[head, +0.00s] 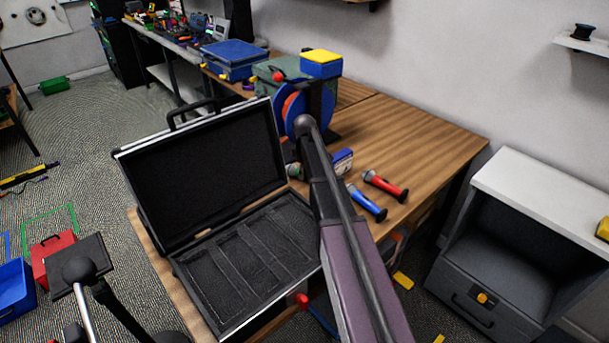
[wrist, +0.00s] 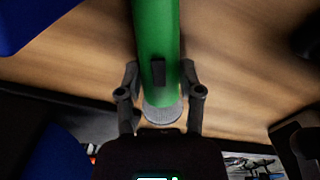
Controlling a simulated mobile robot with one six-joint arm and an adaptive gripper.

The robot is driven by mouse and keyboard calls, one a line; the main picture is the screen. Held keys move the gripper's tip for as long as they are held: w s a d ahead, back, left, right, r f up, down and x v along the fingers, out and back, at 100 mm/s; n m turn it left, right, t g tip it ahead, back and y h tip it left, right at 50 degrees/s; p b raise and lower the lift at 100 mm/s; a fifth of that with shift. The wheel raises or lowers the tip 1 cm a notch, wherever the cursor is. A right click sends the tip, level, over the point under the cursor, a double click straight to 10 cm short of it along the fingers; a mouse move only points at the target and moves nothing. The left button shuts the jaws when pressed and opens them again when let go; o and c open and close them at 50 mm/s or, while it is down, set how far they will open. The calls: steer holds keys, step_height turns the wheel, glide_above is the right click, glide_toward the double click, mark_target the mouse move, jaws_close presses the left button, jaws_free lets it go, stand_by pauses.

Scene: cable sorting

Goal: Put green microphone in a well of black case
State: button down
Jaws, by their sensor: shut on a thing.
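The green microphone (wrist: 157,45) is between the two fingers of my gripper (wrist: 160,97) in the wrist view. My gripper is shut on it, with its grey head end toward the palm and its body running out of the top of the picture. In the head view my arm hides the gripper and most of what is behind it; a small greyish-green end (head: 293,170) shows beside the arm, and I cannot tell if it is this microphone. The black case (head: 180,257) stands open on the table, lid raised at the back. Its long wells (head: 240,258) look empty.
A blue microphone (head: 367,203) and a red microphone (head: 385,186) lie on the wooden table (head: 425,150) right of my arm. A small blue box (head: 342,162) lies near them. A blue reel (head: 318,105) and a yellow-topped blue box (head: 321,66) stand behind the case.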

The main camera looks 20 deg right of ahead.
steer(key=shift+r, duration=0.1)
stand_by(0.3)
step_height(320, 180, up, 18)
steer(key=p, duration=1.8)
stand_by(0.4)
